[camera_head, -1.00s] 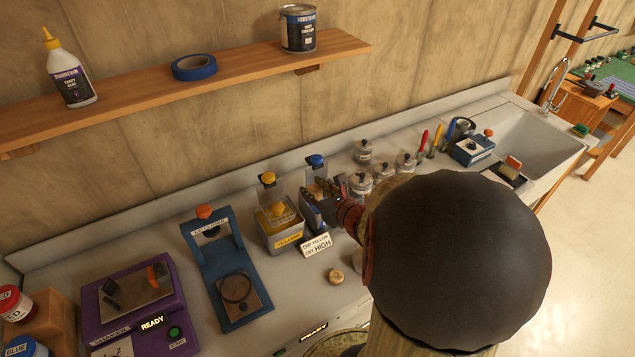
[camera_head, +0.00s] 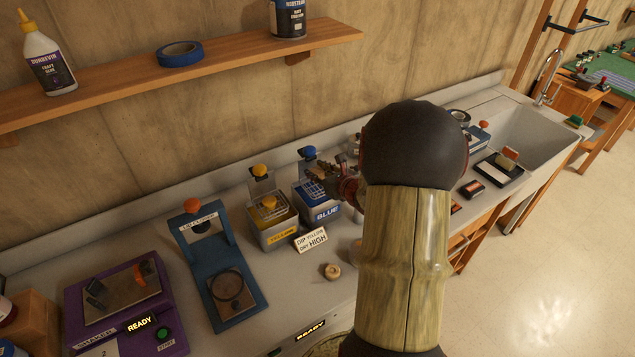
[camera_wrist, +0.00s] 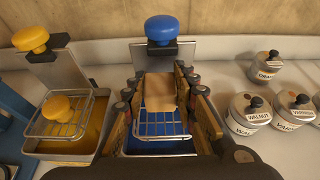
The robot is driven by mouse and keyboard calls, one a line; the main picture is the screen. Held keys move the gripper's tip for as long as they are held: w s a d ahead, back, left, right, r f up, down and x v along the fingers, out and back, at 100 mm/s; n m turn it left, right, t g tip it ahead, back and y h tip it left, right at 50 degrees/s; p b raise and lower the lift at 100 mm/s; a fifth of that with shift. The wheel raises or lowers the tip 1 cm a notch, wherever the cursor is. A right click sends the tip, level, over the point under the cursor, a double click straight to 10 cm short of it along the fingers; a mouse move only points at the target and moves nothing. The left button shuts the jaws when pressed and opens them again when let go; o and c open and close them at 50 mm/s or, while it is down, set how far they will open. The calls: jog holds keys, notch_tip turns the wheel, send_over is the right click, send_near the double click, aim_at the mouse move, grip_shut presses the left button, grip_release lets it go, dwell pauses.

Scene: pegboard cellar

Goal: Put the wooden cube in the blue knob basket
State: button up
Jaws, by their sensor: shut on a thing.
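The wooden cube (camera_wrist: 160,92) is between the fingers of my gripper (camera_wrist: 161,98) in the wrist view, and the gripper is shut on it. The cube appears over the blue knob basket (camera_wrist: 160,126), a wire basket in a tank with blue liquid. The gap between cube and basket floor is unclear. The blue knob (camera_wrist: 162,28) stands behind, on a metal hanger. In the head view my gripper (camera_head: 332,183) is at the blue-labelled tank (camera_head: 326,213), with the blue knob (camera_head: 308,152) just behind left. The cube is not clearly visible there.
The yellow-knob basket and tank (camera_wrist: 70,125) stand close on the left. Lidded jars (camera_wrist: 248,112) stand on the right. A sign (camera_head: 311,240) and a small round wooden piece (camera_head: 332,271) are in front. A blue press (camera_head: 222,265) is farther left.

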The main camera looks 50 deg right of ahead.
aim_at(317, 187)
jog(key=shift+w+d+f, duration=0.1)
jog(key=shift+d+f, duration=0.1)
jog(key=shift+f, duration=0.2)
jog(key=shift+d+f+b, duration=0.1)
jog(key=shift+f+b, duration=0.8)
jog(key=shift+f, duration=0.6)
jog(key=shift+f, duration=0.1)
jog(key=shift+f, duration=0.15)
jog(key=o, duration=0.7)
jog(key=shift+c, duration=0.2)
jog(key=shift+r, duration=0.2)
